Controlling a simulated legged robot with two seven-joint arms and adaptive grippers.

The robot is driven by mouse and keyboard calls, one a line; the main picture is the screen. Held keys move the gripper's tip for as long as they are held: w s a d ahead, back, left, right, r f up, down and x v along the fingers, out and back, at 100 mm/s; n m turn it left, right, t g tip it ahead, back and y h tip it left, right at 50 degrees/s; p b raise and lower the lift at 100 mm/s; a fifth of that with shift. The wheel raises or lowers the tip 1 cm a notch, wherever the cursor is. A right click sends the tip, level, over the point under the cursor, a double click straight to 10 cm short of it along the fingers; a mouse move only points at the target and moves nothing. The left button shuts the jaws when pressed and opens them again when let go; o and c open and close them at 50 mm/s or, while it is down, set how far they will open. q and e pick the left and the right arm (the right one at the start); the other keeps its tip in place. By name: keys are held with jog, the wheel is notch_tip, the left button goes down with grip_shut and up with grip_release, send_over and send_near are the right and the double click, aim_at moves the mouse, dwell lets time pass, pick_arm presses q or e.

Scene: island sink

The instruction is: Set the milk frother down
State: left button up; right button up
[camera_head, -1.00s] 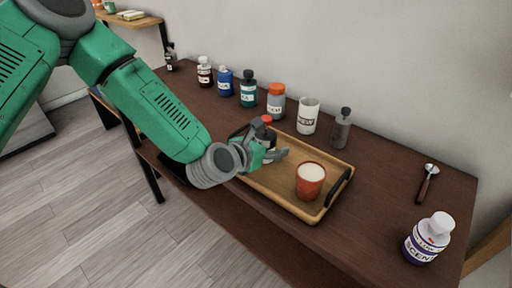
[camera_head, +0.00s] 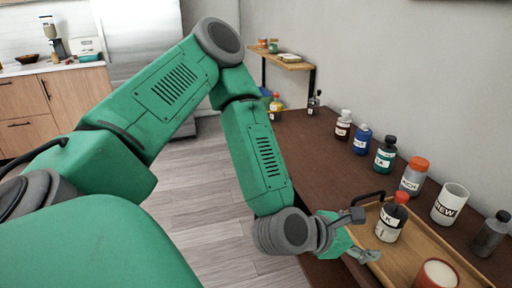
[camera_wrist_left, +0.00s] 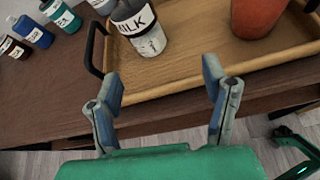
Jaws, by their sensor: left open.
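The milk frother appears to be the white and dark bottle labelled MILK with a red cap (camera_head: 391,220). It stands upright on the wooden tray (camera_head: 425,240), near the tray's black handle. In the left wrist view its lower part (camera_wrist_left: 150,38) shows ahead of the fingers, and its top is cut off. My left gripper (camera_head: 364,236) is open and empty at the tray's near edge, just short of the bottle. In the left wrist view the open fingers (camera_wrist_left: 162,88) are spread apart with nothing between them. My right gripper is not in view.
A red cup (camera_head: 437,275) stands on the tray, beside the bottle. Several labelled bottles and a white canister (camera_head: 449,205) line the wall behind the tray. The dark tabletop (camera_head: 315,150) left of the tray is clear.

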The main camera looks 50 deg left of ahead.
pick_arm(q)
jog(key=s+a+f+m+g, duration=0.2)
jog(key=s+f+m+g, duration=0.4)
jog(key=s+f+m, duration=0.75)
jog(key=s+a+f+m+g+y, duration=0.2)
jog(key=s+m, duration=0.3)
jog(key=m, duration=0.4)
jog(key=s+a+f+m+g+y, duration=0.2)
jog(key=s+a+f+m+g, duration=0.1)
jog(key=m, duration=0.5)
jog(key=s+a+f, duration=0.1)
jog(key=s+f, duration=0.1)
jog(key=s, duration=0.1)
jog(key=shift+a+f+m, duration=0.25)
jog(key=shift+a+m, duration=0.1)
jog(key=shift+s+a, duration=0.1)
jog(key=shift+a, duration=0.05)
jog(key=shift+a+f, duration=0.1)
jog(key=shift+a, duration=0.1)
jog(key=shift+d, duration=0.2)
